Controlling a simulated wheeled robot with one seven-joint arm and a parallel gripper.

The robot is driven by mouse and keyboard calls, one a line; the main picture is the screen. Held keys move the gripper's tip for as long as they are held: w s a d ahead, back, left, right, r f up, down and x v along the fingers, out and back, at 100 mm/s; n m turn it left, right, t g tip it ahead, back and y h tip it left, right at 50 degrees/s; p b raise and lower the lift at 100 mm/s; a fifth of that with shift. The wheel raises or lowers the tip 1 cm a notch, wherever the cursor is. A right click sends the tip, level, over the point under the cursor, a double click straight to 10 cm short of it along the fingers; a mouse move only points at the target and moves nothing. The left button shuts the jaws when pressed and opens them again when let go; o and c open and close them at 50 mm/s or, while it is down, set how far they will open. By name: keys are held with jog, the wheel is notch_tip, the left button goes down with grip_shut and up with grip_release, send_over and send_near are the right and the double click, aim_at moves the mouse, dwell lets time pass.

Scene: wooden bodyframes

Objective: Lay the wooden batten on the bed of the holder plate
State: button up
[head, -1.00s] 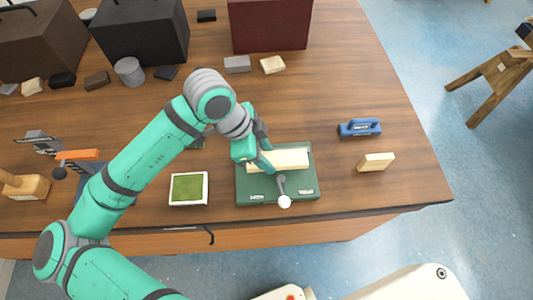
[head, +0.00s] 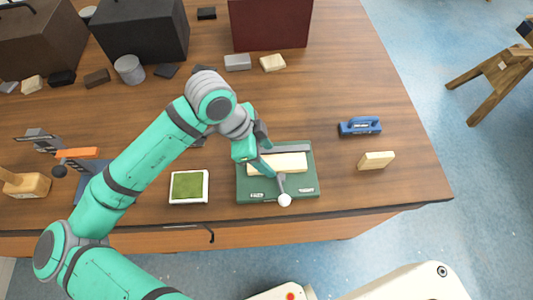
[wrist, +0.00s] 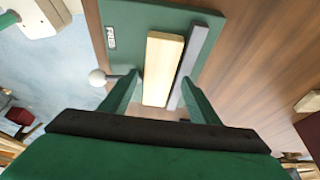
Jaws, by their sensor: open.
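The pale wooden batten (head: 284,164) lies lengthwise on the green holder plate (head: 248,187), in front of a grey rail along the plate's back. In the wrist view the batten (wrist: 164,60) runs beside the grey rail (wrist: 199,45), with a narrow green strip between them. My gripper (head: 265,167) is over the left part of the plate. Its fingers are open on either side of the batten's near end in the wrist view. A lever with a white ball knob (head: 285,200) stands at the plate's front. The batten's left end is partly hidden by my gripper in the head view.
A white-rimmed tray with a green inside (head: 188,187) lies left of the plate. A blue-handled tool (head: 360,127) and another pale block (head: 376,160) lie to the right. Dark boxes and small blocks stand at the back.

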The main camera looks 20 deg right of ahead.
jog(key=shift+r, duration=0.45)
jog(key=v, duration=1.2)
